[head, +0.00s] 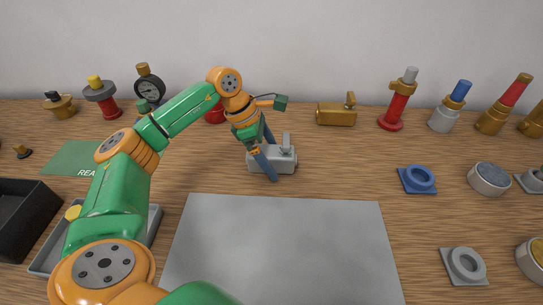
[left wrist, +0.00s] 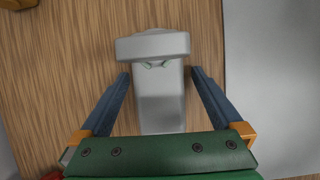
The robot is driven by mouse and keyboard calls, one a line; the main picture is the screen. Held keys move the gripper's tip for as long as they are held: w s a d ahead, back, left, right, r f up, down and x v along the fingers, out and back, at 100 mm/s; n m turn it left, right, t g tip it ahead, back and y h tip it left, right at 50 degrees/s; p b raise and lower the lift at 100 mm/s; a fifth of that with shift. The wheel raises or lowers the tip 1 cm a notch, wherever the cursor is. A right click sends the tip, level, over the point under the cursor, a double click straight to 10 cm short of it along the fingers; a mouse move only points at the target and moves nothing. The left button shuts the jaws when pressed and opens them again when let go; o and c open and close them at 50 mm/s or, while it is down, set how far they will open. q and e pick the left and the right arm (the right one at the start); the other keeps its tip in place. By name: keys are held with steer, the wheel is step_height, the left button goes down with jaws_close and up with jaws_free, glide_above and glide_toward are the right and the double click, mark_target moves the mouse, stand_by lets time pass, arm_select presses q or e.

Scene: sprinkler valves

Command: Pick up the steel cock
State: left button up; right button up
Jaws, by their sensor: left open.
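The steel cock (head: 286,160) is a grey valve with a block body and a lever on top. It stands on the wooden table just behind the grey mat. My left gripper (head: 272,161) is over it, open, with one blue finger in front of the cock and partly hiding it. In the left wrist view the steel cock (left wrist: 160,112) lies between the two spread fingers of the left gripper (left wrist: 158,73), with a gap on each side. My right gripper is in neither view.
A brass cock (head: 336,116) stands behind to the right. Red, blue and brass nozzles and a gauge (head: 150,91) line the back. A blue ring (head: 417,179) and a grey ring (head: 466,266) are at right. The grey mat (head: 280,250) is bare. A black bin (head: 22,222) is at left.

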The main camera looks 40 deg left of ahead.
arm_select(q)
jaws_close()
steer(key=shift+r, duration=0.1)
steer(key=shift+w, duration=0.1)
stand_by(0.3)
